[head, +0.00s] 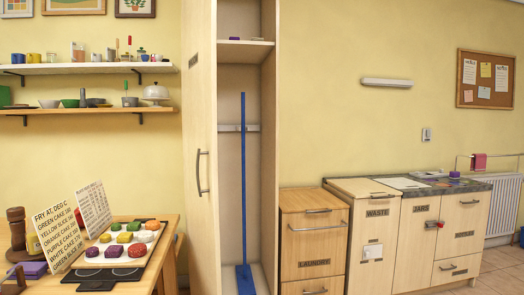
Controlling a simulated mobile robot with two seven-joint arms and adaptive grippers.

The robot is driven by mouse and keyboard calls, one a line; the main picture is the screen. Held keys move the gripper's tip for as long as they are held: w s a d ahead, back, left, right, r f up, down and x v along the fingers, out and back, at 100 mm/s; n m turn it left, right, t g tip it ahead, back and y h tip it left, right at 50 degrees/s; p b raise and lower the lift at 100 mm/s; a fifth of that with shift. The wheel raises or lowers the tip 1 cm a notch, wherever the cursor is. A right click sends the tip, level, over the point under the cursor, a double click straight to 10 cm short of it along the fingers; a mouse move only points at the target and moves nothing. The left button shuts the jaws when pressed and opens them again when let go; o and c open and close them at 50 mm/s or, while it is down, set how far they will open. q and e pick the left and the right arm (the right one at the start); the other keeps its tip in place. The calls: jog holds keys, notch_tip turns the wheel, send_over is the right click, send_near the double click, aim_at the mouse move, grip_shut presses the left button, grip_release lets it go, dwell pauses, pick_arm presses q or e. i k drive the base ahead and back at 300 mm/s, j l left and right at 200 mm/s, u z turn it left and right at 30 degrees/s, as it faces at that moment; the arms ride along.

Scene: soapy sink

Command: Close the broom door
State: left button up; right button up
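A tall, narrow wooden cabinet (269,150) stands in the middle of the head view. Its broom door (199,110) is open, swung out to the left, with a curved metal handle (202,173) on its face. Inside, a blue broom (244,185) stands upright, its head on the cabinet floor. A shelf (244,43) above it carries a small purple thing. Neither of my grippers shows in this view.
A table (171,238) with a hob, menu cards and colored cakes stands at the left, close to the door. A laundry drawer unit (313,240) and a waste cabinet (376,218) stand right of the cabinet. Tiled floor shows at the lower right.

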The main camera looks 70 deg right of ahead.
aim_at(199, 27)
jog(key=j+z, duration=0.15)
jog(key=z, duration=0.25)
jog(key=j+z, duration=0.15)
jog(key=z, duration=0.25)
jog(key=j+z, duration=0.1)
jog(key=z, duration=0.3)
jog(key=k+j+z, duration=0.1)
jog(key=z, duration=0.3)
jog(key=k+j+z, duration=0.3)
jog(key=i+l+z, duration=0.3)
jog(key=i, duration=0.25)
